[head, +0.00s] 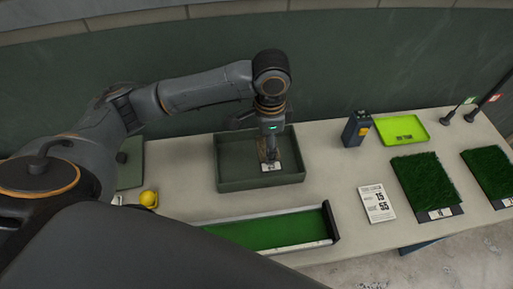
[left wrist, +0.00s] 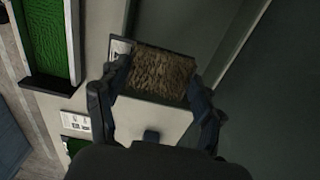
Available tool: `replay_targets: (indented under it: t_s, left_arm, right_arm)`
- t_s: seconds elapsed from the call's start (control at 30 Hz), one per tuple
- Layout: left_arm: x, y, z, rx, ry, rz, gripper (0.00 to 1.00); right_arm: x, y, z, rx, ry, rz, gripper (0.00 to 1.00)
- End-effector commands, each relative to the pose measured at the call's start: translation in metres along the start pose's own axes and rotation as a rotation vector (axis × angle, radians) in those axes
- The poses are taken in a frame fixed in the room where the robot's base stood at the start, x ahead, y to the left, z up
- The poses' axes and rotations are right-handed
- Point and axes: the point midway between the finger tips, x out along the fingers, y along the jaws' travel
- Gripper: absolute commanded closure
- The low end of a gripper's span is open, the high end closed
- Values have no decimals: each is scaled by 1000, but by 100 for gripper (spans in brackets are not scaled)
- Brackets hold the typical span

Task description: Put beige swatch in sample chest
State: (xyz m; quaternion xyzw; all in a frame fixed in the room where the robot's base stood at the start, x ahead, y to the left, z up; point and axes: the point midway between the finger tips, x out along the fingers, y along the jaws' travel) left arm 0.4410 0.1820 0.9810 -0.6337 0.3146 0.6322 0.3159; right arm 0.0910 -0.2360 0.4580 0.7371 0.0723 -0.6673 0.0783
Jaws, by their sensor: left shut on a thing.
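The beige swatch (head: 263,156) is a small brown, fibrous piece with a white label. My left gripper (head: 267,148) points down and is shut on it. In the left wrist view the swatch (left wrist: 163,73) sits between the two fingertips (left wrist: 158,88). The sample chest (head: 228,185) looks like the open, dark green box on the table. In the head view the swatch appears over the right part of its inside; its height above the floor is hard to tell. In the left wrist view the chest wall (left wrist: 215,45) runs beside the swatch. My right gripper is not in view.
A green-floored trough (head: 270,232) lies in front of the chest. A printed card (head: 377,204), turf samples (head: 425,178), a lime tray (head: 404,130) and a dark device (head: 356,128) stand to the right. A yellow ball (head: 148,199) is at left.

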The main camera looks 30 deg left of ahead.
Motion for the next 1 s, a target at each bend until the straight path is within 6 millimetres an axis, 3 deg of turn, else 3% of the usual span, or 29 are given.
replay_targets:
  t_s: [0.1,0.23,0.47,0.63,1.0]
  left_arm:
    - [24,-15,10,-3,-6,4,49]
    - [40,-27,16,-1,-3,3,49]
    - [57,-38,23,-2,-4,2,49]
    - [80,-38,23,1,-2,4,49]
    - [88,-39,22,1,0,1,49]
  right_arm:
    - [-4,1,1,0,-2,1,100]
    - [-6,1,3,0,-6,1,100]
    - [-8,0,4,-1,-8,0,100]
    - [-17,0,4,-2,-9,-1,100]
    - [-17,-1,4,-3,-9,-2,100]
